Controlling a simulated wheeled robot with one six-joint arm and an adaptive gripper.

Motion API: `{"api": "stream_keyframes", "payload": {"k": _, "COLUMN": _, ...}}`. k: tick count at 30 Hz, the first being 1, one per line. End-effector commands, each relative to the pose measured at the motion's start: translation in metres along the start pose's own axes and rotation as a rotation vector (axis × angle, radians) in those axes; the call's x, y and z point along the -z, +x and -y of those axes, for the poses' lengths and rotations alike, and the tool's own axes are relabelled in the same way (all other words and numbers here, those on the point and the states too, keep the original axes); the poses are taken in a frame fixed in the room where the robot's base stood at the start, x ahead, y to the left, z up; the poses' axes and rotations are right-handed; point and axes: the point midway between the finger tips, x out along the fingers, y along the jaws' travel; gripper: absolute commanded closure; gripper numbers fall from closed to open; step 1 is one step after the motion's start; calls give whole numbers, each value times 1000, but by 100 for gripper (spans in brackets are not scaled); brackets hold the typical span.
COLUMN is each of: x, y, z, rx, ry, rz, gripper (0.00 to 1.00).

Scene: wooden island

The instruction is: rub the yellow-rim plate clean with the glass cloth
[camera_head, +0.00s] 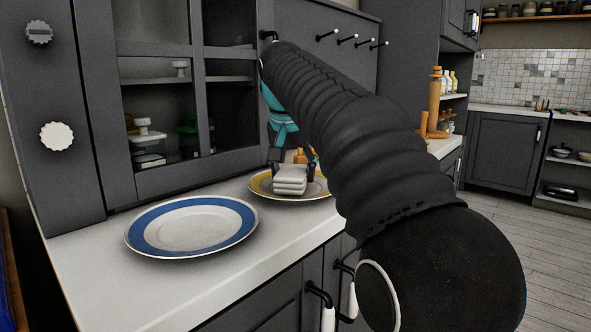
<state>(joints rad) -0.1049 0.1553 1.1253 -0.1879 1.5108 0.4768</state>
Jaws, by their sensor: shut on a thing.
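The yellow-rim plate (262,186) lies on the white counter behind my arm, which covers part of its right side. The glass cloth (290,180), a folded white stack, is at the plate's middle. My gripper (291,172) points down over the plate with its dark fingers on either side of the cloth, shut on it. The cloth appears to touch the plate, though its underside is hidden.
A blue-rim plate (192,226) lies on the white counter (100,290) at the front left. A grey glass-door cabinet (160,90) stands close behind. Orange bottles (435,105) stand farther right.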

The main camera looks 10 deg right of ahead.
Motion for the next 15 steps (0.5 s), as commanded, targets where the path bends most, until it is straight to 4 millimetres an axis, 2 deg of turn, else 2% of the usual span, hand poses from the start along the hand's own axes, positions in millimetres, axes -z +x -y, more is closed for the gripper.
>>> {"api": "stream_keyframes", "payload": {"k": 15, "x": 16, "y": 8, "z": -11, "rx": -1, "ry": 2, "rz": 3, "gripper": 64}}
